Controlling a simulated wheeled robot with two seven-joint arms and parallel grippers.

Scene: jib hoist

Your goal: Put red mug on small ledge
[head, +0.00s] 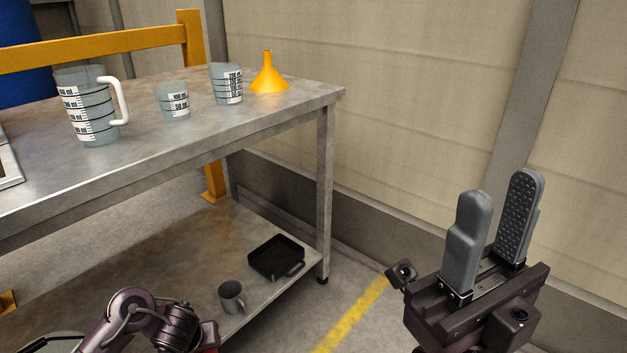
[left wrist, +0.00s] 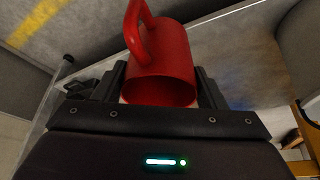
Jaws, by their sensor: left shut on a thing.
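The red mug (left wrist: 165,62) fills the middle of the left wrist view, its mouth towards the camera and its handle at upper left. My left gripper (left wrist: 160,85) is shut on it, with jaw parts showing on both sides. In the head view a small red patch (head: 208,337) shows beside my left arm at the bottom edge; most of the mug is hidden or out of frame there. My right gripper (head: 501,195) is open and empty at the right, away from the table. I cannot tell which surface is the small ledge.
A metal table (head: 200,145) carries measuring jugs (head: 92,110) and a yellow funnel (head: 268,78). A table leg (head: 326,190) stands at the right corner.

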